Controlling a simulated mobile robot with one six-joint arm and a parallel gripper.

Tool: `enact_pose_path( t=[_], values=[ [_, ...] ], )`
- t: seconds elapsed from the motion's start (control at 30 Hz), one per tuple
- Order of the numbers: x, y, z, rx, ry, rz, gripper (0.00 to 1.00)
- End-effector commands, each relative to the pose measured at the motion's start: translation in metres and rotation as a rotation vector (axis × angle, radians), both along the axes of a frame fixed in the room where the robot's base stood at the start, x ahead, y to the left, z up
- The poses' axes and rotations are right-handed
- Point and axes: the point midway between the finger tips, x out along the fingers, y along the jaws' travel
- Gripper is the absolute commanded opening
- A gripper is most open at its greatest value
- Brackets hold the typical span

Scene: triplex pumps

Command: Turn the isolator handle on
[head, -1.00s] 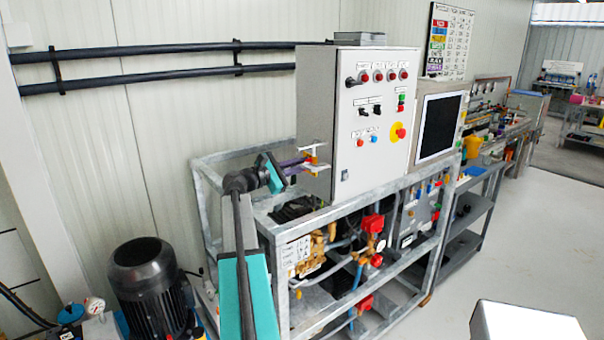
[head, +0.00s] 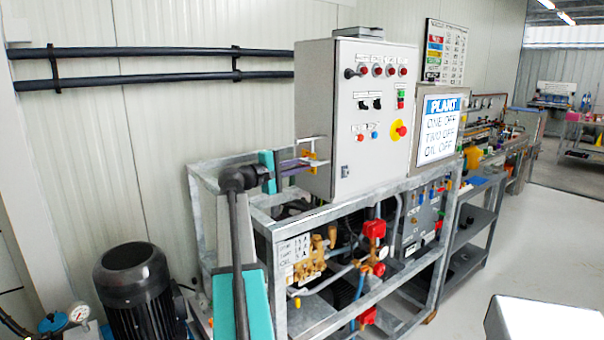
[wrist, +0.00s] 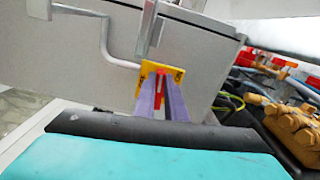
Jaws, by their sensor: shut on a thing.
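The isolator is a yellow plate (wrist: 152,72) with a red handle (wrist: 160,76) on the side of the grey control cabinet (wrist: 210,65). In the head view the yellow plate (head: 311,163) shows at the cabinet's left side. The purple fingers of my gripper (wrist: 163,95) reach up to the plate and are shut on the red handle, one on each side of it. In the head view my gripper (head: 300,164) hides most of the handle. The cabinet's screen (head: 441,132) is lit and reads PLANT, ONE OFF, TWO OFF, OIL OFF.
A bent metal rod (wrist: 108,45) stands beside the isolator on the cabinet side. A galvanised frame (head: 330,212) with brass pump parts (head: 320,247) and pipes lies below. A black motor (head: 135,285) stands at left.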

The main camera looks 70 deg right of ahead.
Motion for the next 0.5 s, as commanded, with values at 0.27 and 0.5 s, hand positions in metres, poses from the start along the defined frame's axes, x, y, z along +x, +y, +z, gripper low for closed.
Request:
enact_pose_path(
  t=[0.27, 0.5],
  values=[
    [-0.0023, 0.0016, -0.0070, -0.052, -0.095, -0.008, 0.00],
    [-0.0023, 0.0016, -0.0062, -0.065, -0.116, -0.008, 0.00]
  ],
)
